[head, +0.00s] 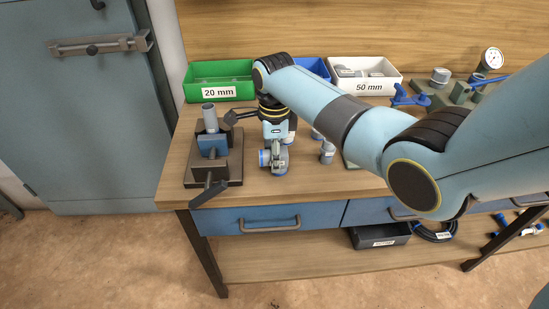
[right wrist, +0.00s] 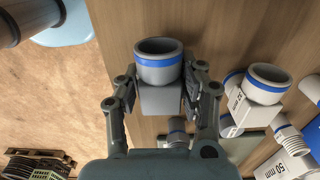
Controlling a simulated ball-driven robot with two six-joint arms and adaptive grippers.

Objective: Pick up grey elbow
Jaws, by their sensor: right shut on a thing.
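A grey elbow (right wrist: 160,99) with a blue ring round its open socket sits between the two fingers of my right gripper (right wrist: 162,88) in the right wrist view. The fingers press on its sides. In the head view the elbow (head: 281,159) shows below the right gripper, over the front left part of the workbench, with the blue-ringed end to the left. I cannot tell whether it touches the bench top. The right arm hides part of the bench behind it. My left gripper is not in view.
A vise (head: 212,147) holding a grey pipe stands left of the elbow. Grey fittings (head: 327,152) stand to its right; one in the wrist view (right wrist: 262,87) has a blue ring. Green (head: 219,91) and white (head: 365,86) bins line the back. The bench's front edge is close.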

